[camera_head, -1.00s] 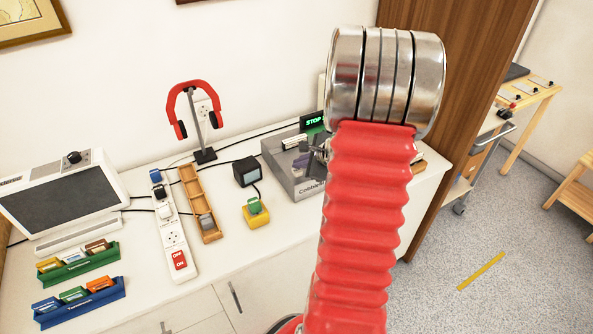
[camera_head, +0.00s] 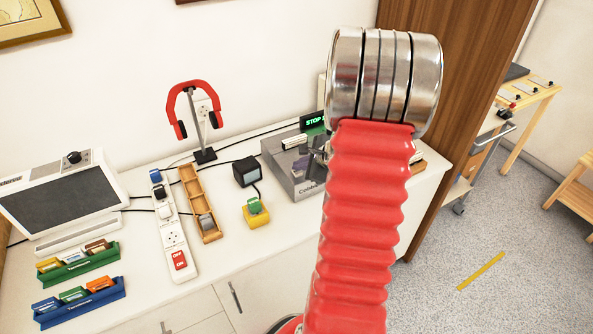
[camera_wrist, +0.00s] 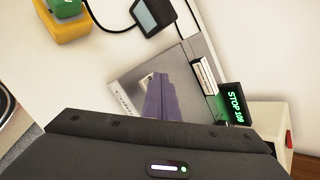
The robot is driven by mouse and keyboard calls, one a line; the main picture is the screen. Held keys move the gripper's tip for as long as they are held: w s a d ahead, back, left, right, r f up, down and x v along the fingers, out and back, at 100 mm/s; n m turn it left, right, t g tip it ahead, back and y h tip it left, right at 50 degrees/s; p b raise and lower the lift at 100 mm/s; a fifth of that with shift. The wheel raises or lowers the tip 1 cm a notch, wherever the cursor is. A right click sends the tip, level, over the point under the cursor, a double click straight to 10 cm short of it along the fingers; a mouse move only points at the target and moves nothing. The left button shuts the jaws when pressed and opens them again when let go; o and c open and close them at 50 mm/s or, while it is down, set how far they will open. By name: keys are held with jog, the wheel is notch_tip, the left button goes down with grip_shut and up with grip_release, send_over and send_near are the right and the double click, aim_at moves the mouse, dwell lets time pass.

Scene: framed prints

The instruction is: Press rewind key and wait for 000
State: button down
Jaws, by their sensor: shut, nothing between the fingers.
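A grey tape deck (camera_head: 283,170) stands on the white counter, partly hidden behind my arm in the head view. Its top also shows in the wrist view (camera_wrist: 130,84). A black display with green text (camera_head: 312,121) stands at its back; in the wrist view the display (camera_wrist: 235,104) reads STOP and a number, probably 100 or 108. My gripper (camera_wrist: 158,82) is shut and empty, its purple-grey fingers over the deck's key area. Whether the fingertips touch a key cannot be told. The rewind key cannot be made out; the fingers cover part of that area.
A white power strip (camera_head: 172,235), wooden tray (camera_head: 196,190) and red headphones (camera_head: 195,105) are farther left. A wooden cabinet (camera_head: 455,70) rises right of my arm.

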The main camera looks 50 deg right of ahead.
aim_at(300, 173)
jog(key=shift+f, duration=0.4)
dwell(0.4)
dwell(0.4)
jog(key=shift+r, duration=1.25)
notch_tip(300, 173, up, 5)
dwell(0.4)
dwell(0.8)
